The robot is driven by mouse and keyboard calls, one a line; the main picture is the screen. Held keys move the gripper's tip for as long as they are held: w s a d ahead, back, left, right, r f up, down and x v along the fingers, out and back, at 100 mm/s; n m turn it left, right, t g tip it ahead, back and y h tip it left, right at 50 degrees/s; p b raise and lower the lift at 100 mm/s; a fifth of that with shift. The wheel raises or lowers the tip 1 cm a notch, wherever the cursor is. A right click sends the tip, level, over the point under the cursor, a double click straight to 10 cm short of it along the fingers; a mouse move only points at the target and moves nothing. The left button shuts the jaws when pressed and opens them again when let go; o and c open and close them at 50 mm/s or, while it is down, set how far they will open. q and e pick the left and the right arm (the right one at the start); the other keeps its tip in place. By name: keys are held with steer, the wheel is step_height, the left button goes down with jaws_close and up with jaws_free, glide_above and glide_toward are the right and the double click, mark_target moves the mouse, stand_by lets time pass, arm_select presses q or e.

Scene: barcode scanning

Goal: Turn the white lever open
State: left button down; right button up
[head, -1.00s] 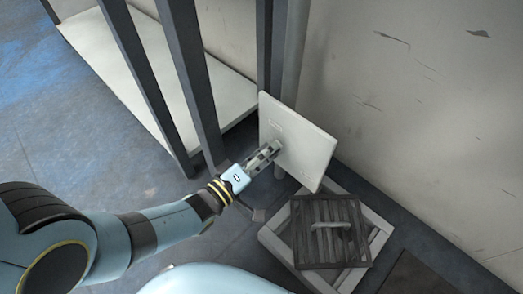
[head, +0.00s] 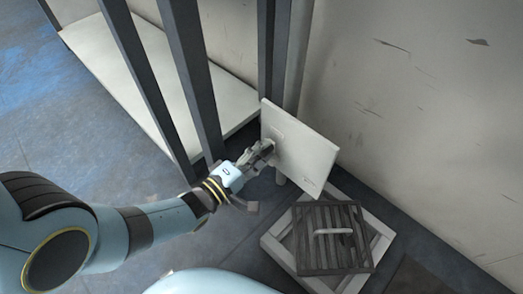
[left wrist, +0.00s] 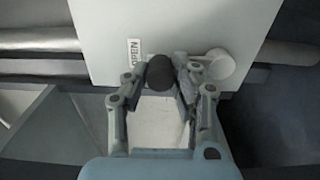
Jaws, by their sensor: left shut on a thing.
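A white square panel (head: 308,152) stands tilted in the head view, beside a grey post. It also fills the upper middle of the left wrist view (left wrist: 110,25), with a small printed label (left wrist: 134,52). My left gripper (head: 262,150) is at the panel's face. In the left wrist view its fingers (left wrist: 161,78) are shut on a dark round-ended knob (left wrist: 160,71), which hides what lies behind. My right gripper is not in view.
Dark upright posts (head: 190,75) and a low white shelf (head: 100,55) stand left of the panel. A pale crate (head: 273,245) with a dark slatted lid (head: 330,250) stands on the floor below it. A worn wall (head: 420,120) closes off the right.

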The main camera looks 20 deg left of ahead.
arm_select(q)
steer(key=c, duration=1.1)
jaws_free()
steer(key=shift+s+a, duration=0.1)
steer(key=shift+s, duration=0.05)
steer(key=v, duration=0.7)
steer(key=shift+s, duration=0.1)
